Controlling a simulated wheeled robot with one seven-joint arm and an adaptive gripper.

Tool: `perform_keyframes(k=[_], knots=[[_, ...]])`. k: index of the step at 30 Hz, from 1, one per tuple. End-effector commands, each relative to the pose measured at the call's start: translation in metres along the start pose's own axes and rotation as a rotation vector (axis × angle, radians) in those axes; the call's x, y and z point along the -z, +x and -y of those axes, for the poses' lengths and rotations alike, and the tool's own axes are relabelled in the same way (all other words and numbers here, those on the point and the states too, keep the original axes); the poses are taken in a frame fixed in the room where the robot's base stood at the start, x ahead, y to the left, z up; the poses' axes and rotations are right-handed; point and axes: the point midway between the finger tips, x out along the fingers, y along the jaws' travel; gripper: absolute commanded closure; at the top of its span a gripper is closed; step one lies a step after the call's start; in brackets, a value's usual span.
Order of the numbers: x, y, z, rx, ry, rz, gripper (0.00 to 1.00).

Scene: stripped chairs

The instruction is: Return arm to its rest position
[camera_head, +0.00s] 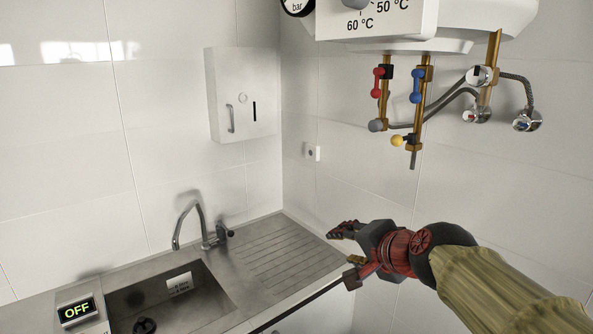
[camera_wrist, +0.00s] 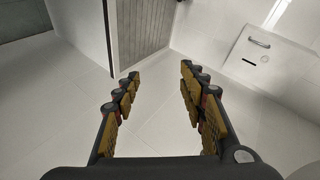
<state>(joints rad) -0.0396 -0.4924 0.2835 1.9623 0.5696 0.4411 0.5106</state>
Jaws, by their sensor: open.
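My gripper (camera_head: 340,231) is at the end of my arm, which reaches in from the lower right in the head view. It is in front of the right wall, near the right end of the sink counter (camera_head: 290,233). In the wrist view my gripper (camera_wrist: 160,95) has its two yellow-padded fingers spread well apart.
A boiler (camera_head: 400,15) hangs above, with pipes and red (camera_head: 378,83) and blue (camera_head: 417,86) valve handles below. A wall box (camera_head: 241,93), a faucet (camera_head: 200,225), a sink basin (camera_head: 172,300) and an "OFF" display (camera_head: 77,311) are at left.

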Motion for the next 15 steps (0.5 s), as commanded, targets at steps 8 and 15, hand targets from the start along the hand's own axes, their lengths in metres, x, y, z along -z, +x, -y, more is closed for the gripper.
perform_keyframes(k=[8,15], knots=[[-0.084,-0.064,-0.163,-0.322,-0.664,0.279,0.58],[-0.111,-0.126,-0.264,-0.507,-0.908,0.395,0.58]])
